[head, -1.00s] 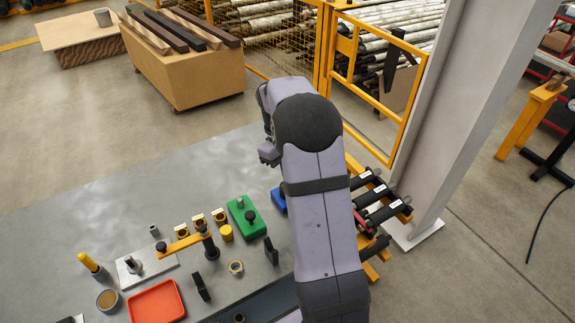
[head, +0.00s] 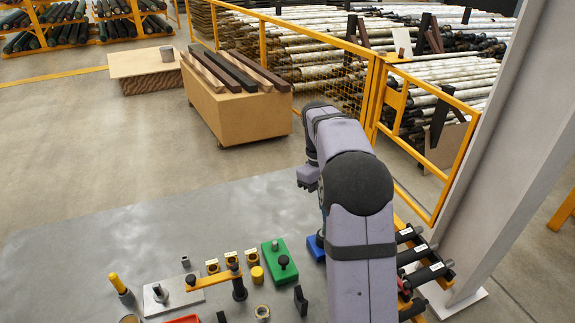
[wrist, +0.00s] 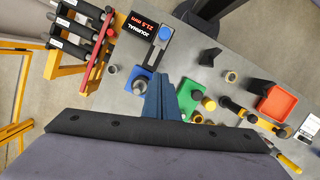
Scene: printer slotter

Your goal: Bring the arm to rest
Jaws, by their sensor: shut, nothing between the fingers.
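My arm (head: 361,240) reaches up over the right part of the grey table (head: 230,215) in the head view, bent at a dark elbow cap. In the wrist view my gripper (wrist: 159,78) shows as a blue wedge with its fingers together and nothing between them. It is above the table, between the blue block (wrist: 137,78) and the green block (wrist: 189,98) in the picture. In the head view the fingers are mostly hidden by the arm. It holds nothing and appears clear of the parts.
A rack with black rollers (head: 425,272) stands right of my arm, by a grey column (head: 500,150). A yellow fence (head: 372,90) is behind. An orange tray (wrist: 277,104), a black post and small fittings stand on the table. The table's far left is bare.

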